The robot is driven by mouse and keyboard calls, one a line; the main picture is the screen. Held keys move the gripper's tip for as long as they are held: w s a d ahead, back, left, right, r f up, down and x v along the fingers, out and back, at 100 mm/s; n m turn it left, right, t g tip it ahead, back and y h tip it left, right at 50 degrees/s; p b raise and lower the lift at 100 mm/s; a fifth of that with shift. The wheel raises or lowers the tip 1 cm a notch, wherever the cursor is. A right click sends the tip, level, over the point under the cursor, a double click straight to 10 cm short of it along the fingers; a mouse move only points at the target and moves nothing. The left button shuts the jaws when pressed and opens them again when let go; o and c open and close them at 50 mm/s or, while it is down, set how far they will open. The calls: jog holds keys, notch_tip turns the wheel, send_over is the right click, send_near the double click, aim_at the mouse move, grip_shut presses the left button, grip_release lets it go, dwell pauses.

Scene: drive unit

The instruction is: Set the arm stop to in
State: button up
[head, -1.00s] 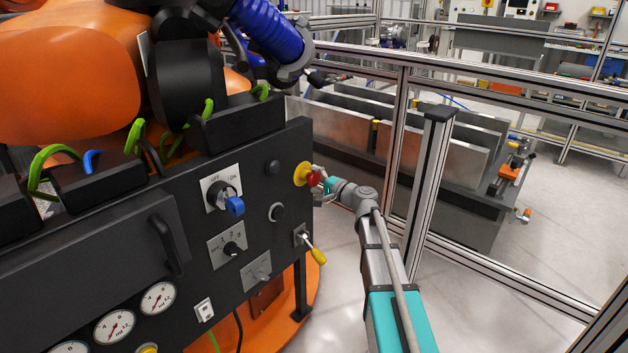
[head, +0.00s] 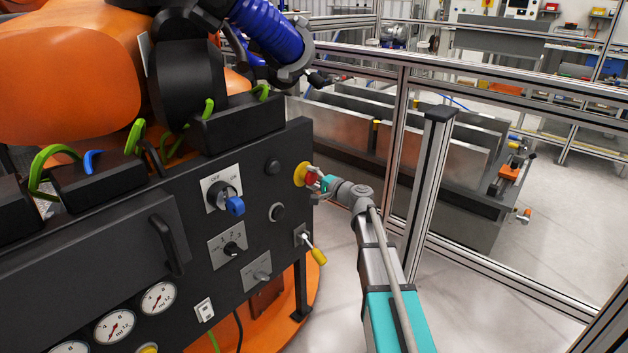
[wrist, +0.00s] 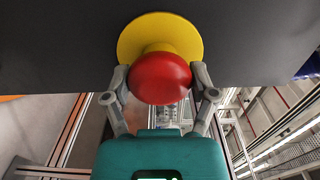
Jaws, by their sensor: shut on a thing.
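The arm stop is a red mushroom button (wrist: 160,78) on a round yellow base (wrist: 140,38). In the head view the red button (head: 311,178) and yellow base (head: 300,174) are at the upper right of the dark panel. My gripper (wrist: 160,84) has one finger on each side of the red head, shut on it. In the head view my gripper (head: 317,181) reaches the button from the right and partly covers it. Whether the button is pressed in or out is hard to tell.
The dark panel (head: 200,275) also carries a blue-handled switch (head: 234,206), a black rotary knob (head: 232,248), a yellow-tipped lever (head: 318,256) below the button and several gauges. Metal fence posts (head: 425,190) stand close to the right of my arm.

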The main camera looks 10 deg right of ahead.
jog(key=shift+w, duration=0.15)
jog(key=o, duration=1.2)
jog(key=v, duration=1.2)
